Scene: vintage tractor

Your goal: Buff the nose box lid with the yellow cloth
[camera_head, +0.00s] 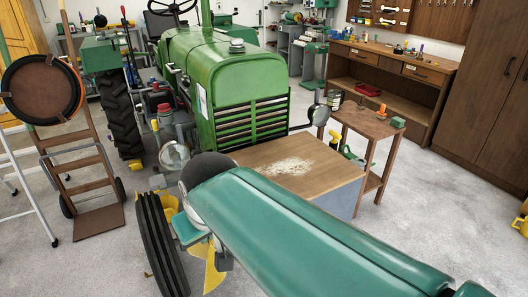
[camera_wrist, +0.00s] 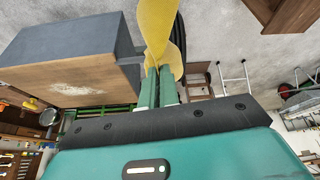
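The nose box lid (camera_head: 330,178) is a flat brown wooden top on a grey box in front of the green tractor grille. A pale dusty patch (camera_head: 287,166) lies near its middle. In the wrist view the lid (camera_wrist: 30,80) is at the left, and the patch (camera_wrist: 77,89) shows on it. My gripper (camera_wrist: 158,76) has its two green fingers close together on the yellow cloth (camera_wrist: 158,28), which hangs beyond the fingertips. In the head view the cloth (camera_head: 213,272) is low, left of the box and clear of the lid. My arm hides part of the box front.
The green tractor (camera_head: 240,75) stands behind the lid, with a black front tyre (camera_head: 160,250) left of my gripper. A small wooden side table (camera_head: 365,122) with tools stands right of the lid. A hand truck (camera_head: 85,170) stands at the left. Grey floor is open at the right.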

